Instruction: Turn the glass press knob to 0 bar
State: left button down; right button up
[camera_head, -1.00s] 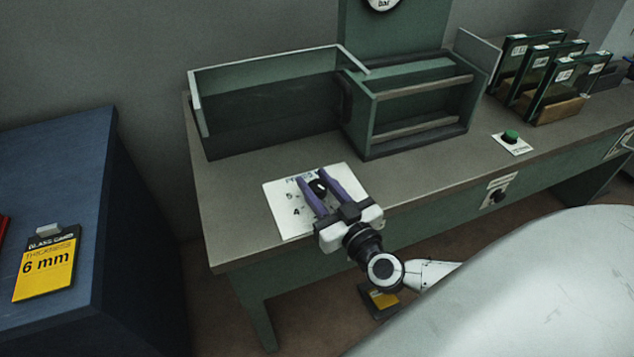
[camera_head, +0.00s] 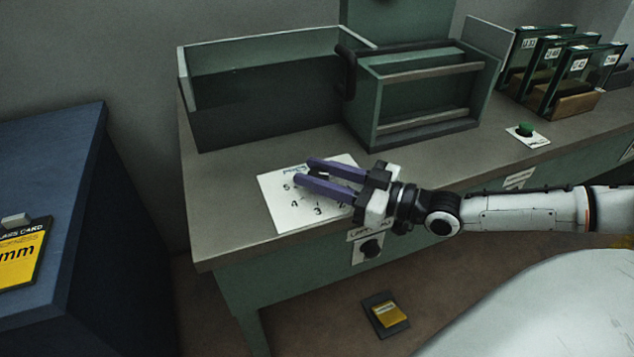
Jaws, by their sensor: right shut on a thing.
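The press knob (camera_head: 318,172) is a small dark knob on a white dial plate (camera_head: 279,211) lying on the bench at the front left. The plate bears printed numbers, with 5, 4 and 3 readable; the rest is partly hidden by my gripper. My right gripper (camera_head: 305,174) reaches in from the right over the plate. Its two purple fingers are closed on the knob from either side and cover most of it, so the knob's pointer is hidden. The press (camera_head: 423,105) is a green open frame behind the plate. My left gripper is not in view.
A green bin (camera_head: 262,130) stands left of the press. A green button (camera_head: 525,130) and glass panes in racks (camera_head: 570,75) are at right. A blue cabinet (camera_head: 50,160) with a yellow card (camera_head: 20,255) stands left.

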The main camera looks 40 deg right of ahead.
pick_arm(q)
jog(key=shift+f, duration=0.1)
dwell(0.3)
pick_arm(e)
jog(key=o, duration=1)
jog(key=shift+o, duration=0.2)
jog(key=p+v, duration=0.3)
jog(key=v, duration=0.6)
jog(key=shift+s+d+r+p, duration=0.1)
jog(key=shift+r+p, duration=0.05)
jog(key=shift+p, duration=0.25)
jog(key=shift+s+d, duration=0.15)
jog(key=shift+s, duration=0.1)
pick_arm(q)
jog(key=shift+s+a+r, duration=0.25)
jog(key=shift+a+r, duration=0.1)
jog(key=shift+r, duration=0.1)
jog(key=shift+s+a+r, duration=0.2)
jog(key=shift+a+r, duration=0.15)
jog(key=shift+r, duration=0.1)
pick_arm(e)
jog(key=shift+s+d, duration=0.1)
jog(key=shift+s, duration=0.05)
